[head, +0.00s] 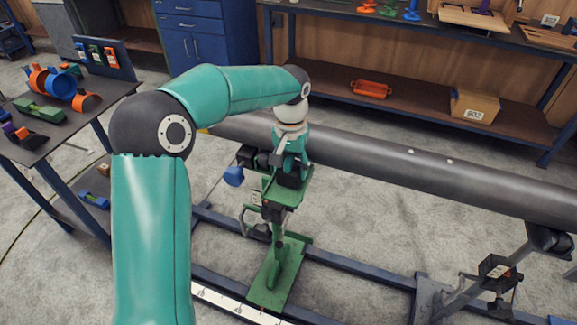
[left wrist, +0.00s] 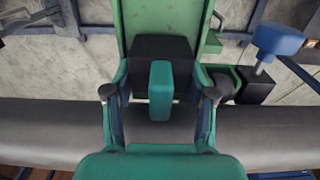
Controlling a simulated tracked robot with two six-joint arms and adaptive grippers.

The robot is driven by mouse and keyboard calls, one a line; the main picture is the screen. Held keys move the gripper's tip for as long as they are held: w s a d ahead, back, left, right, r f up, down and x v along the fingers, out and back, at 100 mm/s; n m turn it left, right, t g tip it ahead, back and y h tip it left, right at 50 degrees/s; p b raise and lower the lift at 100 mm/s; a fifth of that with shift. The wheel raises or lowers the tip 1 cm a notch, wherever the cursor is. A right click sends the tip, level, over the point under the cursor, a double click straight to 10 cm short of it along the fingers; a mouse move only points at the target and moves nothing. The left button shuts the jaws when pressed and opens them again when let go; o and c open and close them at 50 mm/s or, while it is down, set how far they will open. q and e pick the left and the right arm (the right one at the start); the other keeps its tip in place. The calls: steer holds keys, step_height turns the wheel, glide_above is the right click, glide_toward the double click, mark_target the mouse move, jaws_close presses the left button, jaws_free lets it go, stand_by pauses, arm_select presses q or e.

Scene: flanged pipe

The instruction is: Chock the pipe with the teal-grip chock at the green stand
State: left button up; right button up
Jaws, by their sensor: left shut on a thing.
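The teal-grip chock shows in the left wrist view as a black block with a teal grip (left wrist: 161,88). My left gripper (head: 289,168) is shut on it; its fingers (left wrist: 160,92) lie on both sides of the block. The chock is over the green plate of the green stand (head: 278,270), close beside the pipe. Whether it touches the plate or pipe, I cannot tell. The grey pipe (head: 420,168) runs across the head view; my gripper hides part of it at the stand. The green plate (left wrist: 165,16) also shows in the wrist view. My right gripper is not in view.
A blue knob (head: 234,176) on a black block sits left of the stand's top. A grey support (head: 440,290) stands under the pipe at right. Blue floor rails (head: 350,268) run below. A side table (head: 65,125) with coloured parts is at left.

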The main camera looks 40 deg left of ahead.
arm_select(q)
steer(key=shift+w+a+p, duration=0.2)
steer(key=shift+w+p, duration=0.55)
steer(key=shift+w, duration=0.1)
steer(key=o, duration=1.4)
steer(key=shift+r, duration=0.1)
steer(key=shift+s+d+r+p, duration=0.1)
steer(key=shift+s+r+p, duration=0.05)
steer(key=shift+r+p, duration=0.85)
steer(key=shift+s+r+p, duration=0.15)
steer(key=shift+r+p, duration=0.55)
steer(key=shift+r, duration=0.55)
steer(key=shift+s+d+r+p, duration=0.1)
steer(key=shift+s+r+p, duration=0.05)
steer(key=shift+r+p, duration=0.85)
steer(key=shift+r, duration=0.15)
steer(key=shift+a, duration=0.1)
